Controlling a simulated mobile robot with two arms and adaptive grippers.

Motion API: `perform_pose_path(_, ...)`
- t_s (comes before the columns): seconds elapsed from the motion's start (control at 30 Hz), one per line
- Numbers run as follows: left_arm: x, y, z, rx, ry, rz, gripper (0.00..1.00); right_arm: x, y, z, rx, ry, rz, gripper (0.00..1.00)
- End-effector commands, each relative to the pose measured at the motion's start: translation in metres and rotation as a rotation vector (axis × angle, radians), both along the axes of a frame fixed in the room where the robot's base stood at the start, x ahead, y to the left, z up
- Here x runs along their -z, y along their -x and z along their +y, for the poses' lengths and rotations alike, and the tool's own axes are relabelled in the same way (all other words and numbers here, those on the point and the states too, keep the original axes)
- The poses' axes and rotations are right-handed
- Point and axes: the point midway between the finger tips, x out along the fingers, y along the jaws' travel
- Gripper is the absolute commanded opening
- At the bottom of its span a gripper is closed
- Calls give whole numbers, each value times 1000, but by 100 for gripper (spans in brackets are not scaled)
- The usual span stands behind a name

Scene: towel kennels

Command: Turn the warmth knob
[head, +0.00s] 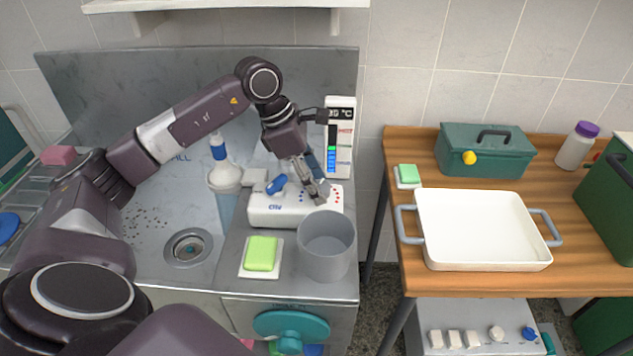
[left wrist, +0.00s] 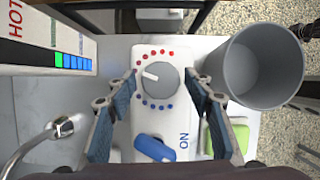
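The warmth knob is a round grey knob (left wrist: 160,78) with a white pointer mark, on top of a white control box (head: 270,210). In the left wrist view red dots arc above it and blue dots below; the mark points left, slightly up. My left gripper (head: 318,192) is over the box's right end in the head view. In the left wrist view its two fingers (left wrist: 162,84) stand apart on either side of the knob, with gaps visible. The fingers partly hide the knob in the head view. My right gripper is not in view.
A blue switch (left wrist: 153,148) marked ON sits on the same box. A grey bin (head: 327,248) stands close by, with a green sponge (head: 261,253) left of it. A temperature panel (head: 340,145) stands behind, its bar blue with green on top. A bottle (head: 222,172) is left.

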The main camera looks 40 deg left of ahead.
Motion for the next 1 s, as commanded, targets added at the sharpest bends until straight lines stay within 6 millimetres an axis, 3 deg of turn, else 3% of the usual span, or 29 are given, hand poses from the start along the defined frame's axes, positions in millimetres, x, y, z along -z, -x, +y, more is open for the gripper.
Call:
perform_pose_path(0.37, -3, 1, 1, 0, 0, 3, 52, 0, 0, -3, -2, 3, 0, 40)
perform_pose_path(0.47, -15, 4, 6, -1, -2, 1, 52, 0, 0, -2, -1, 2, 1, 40)
perform_pose_path(0.8, -80, 19, 27, -1, -1, -3, 52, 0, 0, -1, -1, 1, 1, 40)
perform_pose_path(1.0, -104, 25, 36, -1, 0, 0, 52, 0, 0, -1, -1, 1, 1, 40)
